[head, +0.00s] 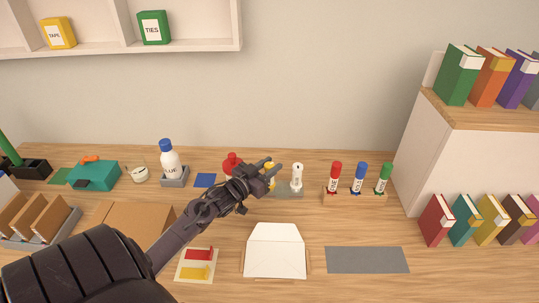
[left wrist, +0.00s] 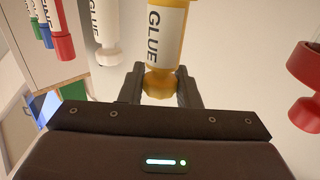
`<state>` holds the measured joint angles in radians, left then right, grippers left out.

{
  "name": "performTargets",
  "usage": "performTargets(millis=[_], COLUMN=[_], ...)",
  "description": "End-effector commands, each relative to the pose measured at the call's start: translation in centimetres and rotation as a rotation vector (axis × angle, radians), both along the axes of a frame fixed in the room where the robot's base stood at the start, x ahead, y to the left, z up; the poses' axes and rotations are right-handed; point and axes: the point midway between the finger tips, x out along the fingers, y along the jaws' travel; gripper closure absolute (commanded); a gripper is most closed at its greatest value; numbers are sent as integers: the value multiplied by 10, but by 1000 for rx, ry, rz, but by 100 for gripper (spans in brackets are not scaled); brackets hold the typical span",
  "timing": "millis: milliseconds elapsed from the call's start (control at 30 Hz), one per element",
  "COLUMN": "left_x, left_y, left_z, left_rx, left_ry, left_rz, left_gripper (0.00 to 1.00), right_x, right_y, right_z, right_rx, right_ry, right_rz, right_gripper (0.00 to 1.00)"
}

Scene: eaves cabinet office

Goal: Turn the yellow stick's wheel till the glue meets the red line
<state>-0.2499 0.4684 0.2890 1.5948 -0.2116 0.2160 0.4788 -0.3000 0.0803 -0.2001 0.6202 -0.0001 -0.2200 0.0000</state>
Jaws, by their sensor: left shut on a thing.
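The yellow glue stick (head: 270,184) stands at the middle of the desk, mostly behind my left gripper (head: 275,170). In the left wrist view, the yellow stick (left wrist: 168,35) has a white label reading GLUE. Its yellow wheel (left wrist: 158,82) sits between the fingers of my left gripper (left wrist: 160,88), which is shut on it. I cannot make out the glue or a red line in either view. My right gripper is not in view.
A white stick (head: 297,178) stands close to the right of the yellow one, and a red knobbed thing (head: 231,160) to its left. Red, blue and green markers (head: 358,178) stand further right. An envelope (head: 275,252) and a grey mat (head: 367,260) lie in front.

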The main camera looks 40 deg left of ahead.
Motion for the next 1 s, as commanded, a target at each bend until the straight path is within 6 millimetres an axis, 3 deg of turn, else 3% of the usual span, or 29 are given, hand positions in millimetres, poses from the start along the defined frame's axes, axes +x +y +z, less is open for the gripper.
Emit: performTargets(millis=[33, 300, 700, 1000], left_x=[0, 1, 1, 1], left_y=[-2, -2, -1, 0], left_z=[5, 2, 0, 0], left_rx=[-8, -8, -4, 0], left_ry=[-3, -1, -2, -2], left_rz=[45, 300, 604, 714], left_gripper=[93, 93, 93, 93], right_x=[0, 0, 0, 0], right_y=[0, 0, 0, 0], right_z=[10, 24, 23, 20], right_rx=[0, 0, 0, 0], right_ry=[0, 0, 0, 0], right_rz=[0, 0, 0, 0], right_gripper=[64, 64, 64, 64])
